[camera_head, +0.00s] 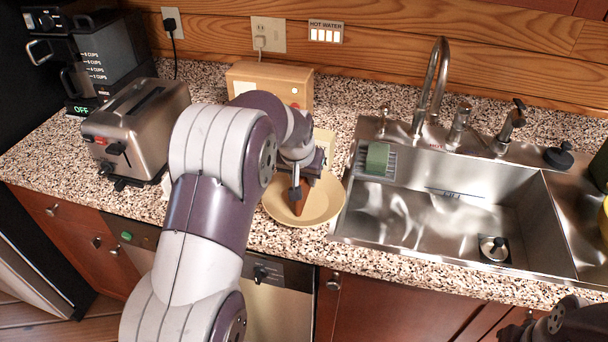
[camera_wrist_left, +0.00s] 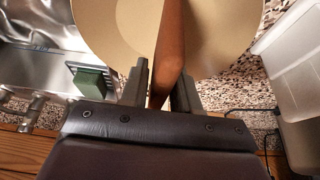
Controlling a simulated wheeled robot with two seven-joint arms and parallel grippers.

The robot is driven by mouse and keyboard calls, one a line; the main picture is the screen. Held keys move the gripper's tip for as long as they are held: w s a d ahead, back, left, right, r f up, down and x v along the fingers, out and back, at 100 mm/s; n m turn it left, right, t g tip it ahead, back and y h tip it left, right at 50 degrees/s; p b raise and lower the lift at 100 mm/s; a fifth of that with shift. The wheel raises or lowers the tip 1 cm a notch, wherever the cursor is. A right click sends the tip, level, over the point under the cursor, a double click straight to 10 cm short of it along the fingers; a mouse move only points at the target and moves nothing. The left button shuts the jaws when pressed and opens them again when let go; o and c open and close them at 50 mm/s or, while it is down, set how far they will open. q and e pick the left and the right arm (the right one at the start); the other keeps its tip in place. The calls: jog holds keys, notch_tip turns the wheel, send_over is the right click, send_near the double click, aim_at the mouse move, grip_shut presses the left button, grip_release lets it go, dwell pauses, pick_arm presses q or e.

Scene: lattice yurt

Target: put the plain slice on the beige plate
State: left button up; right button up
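The brown plain slice (camera_wrist_left: 170,45) stands on edge between the two fingers of my left gripper (camera_wrist_left: 160,88) in the left wrist view. The fingers are close on both sides of it. In the head view my left gripper (camera_head: 300,187) points down over the beige plate (camera_head: 325,205), and the slice (camera_head: 302,203) shows just below the fingers. The plate lies on the counter left of the sink and shows behind the slice in the wrist view (camera_wrist_left: 220,30). I cannot tell whether the slice touches the plate. My right gripper is out of view; only dark arm parts show at lower right.
A steel toaster (camera_head: 135,130) and a coffee maker (camera_head: 100,50) stand at left. A beige box-like appliance (camera_head: 270,77) is behind my arm. The sink (camera_head: 440,215), with a green sponge (camera_head: 378,158) at its corner, borders the plate on the right.

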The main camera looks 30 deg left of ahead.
pick_arm(q)
jog(key=shift+o, duration=0.5)
jog(key=shift+r, duration=0.2)
jog(key=v, duration=1.1)
jog(key=shift+s+r, duration=0.1)
jog(key=shift+r, duration=0.15)
jog(key=s+d+f+m+g+p, duration=0.1)
jog(key=s+d+f, duration=0.4)
jog(key=s, duration=0.3)
jog(key=s+d+f+m+g+h, duration=0.1)
jog(key=s+d+f+m+g, duration=0.1)
jog(key=s+d+f, duration=0.4)
jog(key=shift+s+f+p, duration=0.35)
jog(key=shift+s+f, duration=0.35)
jog(key=shift+s, duration=0.35)
